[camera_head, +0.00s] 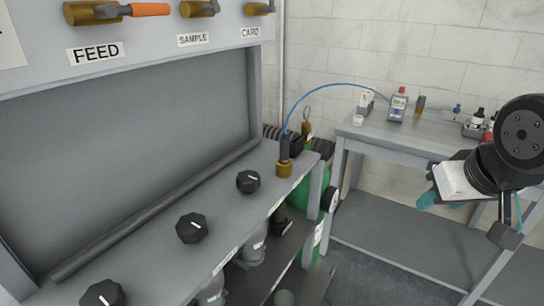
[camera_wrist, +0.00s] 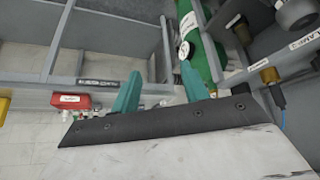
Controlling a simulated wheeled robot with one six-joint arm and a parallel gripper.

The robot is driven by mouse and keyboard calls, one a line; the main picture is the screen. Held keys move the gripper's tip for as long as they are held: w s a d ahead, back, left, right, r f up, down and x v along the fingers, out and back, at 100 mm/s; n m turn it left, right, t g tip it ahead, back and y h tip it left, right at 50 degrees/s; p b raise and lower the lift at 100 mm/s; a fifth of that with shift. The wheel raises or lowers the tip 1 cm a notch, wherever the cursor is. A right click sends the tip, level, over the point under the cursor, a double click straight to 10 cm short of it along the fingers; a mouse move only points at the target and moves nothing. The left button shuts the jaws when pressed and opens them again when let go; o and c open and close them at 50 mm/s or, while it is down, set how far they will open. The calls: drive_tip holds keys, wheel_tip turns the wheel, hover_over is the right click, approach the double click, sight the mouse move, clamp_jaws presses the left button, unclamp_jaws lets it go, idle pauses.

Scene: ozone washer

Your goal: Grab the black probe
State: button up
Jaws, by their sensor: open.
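The black probe (camera_head: 284,148) stands upright in a brass fitting (camera_head: 284,169) at the right end of the grey panel ledge, with a blue cable rising from its top. In the wrist view the brass fitting (camera_wrist: 268,75) is at the right edge, with a dark part beside it and the blue cable below. My gripper (camera_head: 436,201) is at the right of the head view, well apart from the probe, over the lower side of the grey bench. Its teal fingers (camera_wrist: 158,88) are spread apart in the wrist view, with nothing between them.
Black knobs (camera_head: 192,228) line the ledge. A green cylinder (camera_wrist: 199,55) with a gauge stands below its right end. The grey bench (camera_head: 385,133) carries a handheld meter (camera_head: 398,104), joined to the blue cable, and small bottles. Open room lies between my gripper and the ledge.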

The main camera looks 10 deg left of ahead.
drive_tip(key=w+a+n+t+y, duration=0.3)
drive_tip(key=w+a, duration=0.5)
drive_tip(key=a, duration=0.4)
drive_tip(key=n+t+y, duration=0.1)
drive_tip(key=n+y, duration=0.1)
drive_tip(key=y, duration=0.3)
approach(287, 141)
drive_tip(key=x, duration=0.8)
drive_tip(key=shift+f, duration=0.1)
drive_tip(key=x, duration=0.5)
drive_tip(key=shift+w+f, duration=0.1)
drive_tip(key=shift+f, duration=0.05)
clamp_jaws()
